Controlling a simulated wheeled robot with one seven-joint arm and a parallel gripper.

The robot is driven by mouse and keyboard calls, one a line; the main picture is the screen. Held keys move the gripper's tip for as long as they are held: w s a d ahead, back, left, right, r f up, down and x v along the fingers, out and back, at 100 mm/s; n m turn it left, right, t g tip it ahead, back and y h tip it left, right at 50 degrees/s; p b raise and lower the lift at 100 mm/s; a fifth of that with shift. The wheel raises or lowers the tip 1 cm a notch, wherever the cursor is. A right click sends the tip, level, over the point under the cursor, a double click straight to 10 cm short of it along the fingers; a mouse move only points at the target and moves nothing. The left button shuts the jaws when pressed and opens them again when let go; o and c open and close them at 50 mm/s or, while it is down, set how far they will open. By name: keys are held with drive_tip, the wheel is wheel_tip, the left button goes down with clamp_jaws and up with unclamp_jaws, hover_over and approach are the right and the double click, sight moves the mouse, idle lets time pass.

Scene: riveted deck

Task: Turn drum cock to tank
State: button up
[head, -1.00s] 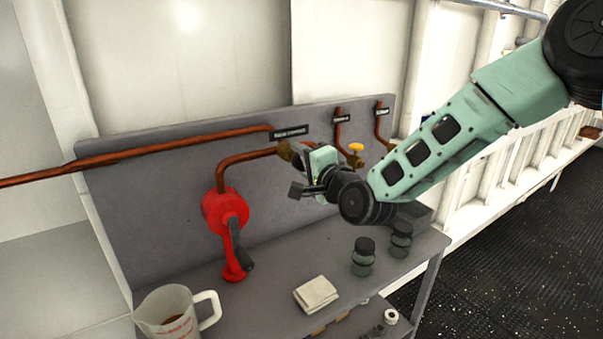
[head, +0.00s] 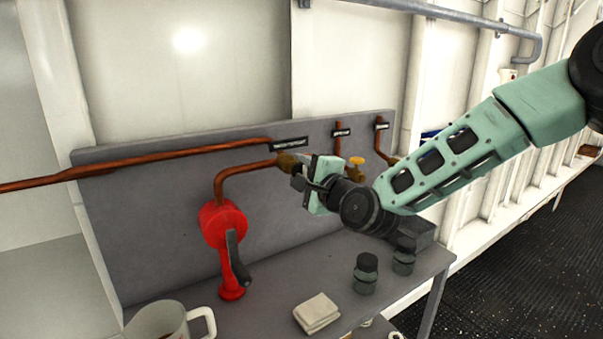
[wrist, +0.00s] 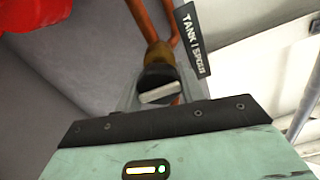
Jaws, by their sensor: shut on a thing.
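A brass cock (head: 287,162) sits at the end of the copper pipe from the red hand pump (head: 223,225). My gripper (head: 304,174) is at this cock and covers its handle in the head view. In the wrist view the brass body (wrist: 159,54) stands just ahead of my gripper (wrist: 160,93), which is shut on a dark handle with a pale flat end (wrist: 160,94). A label plate (wrist: 194,40) beside it reads "TANK / SPOUT". Another cock with a yellow handle (head: 356,160) is on a pipe further right.
A grey backboard (head: 150,235) carries the pipes above a grey bench.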

drive_tip(key=o, duration=1)
drive_tip(key=shift+d, duration=0.1)
drive_tip(key=b+v, duration=0.2)
drive_tip(key=v, duration=1.5)
drive_tip(key=shift+s+d+b, duration=0.15)
drive_tip(key=shift+b, duration=0.2)
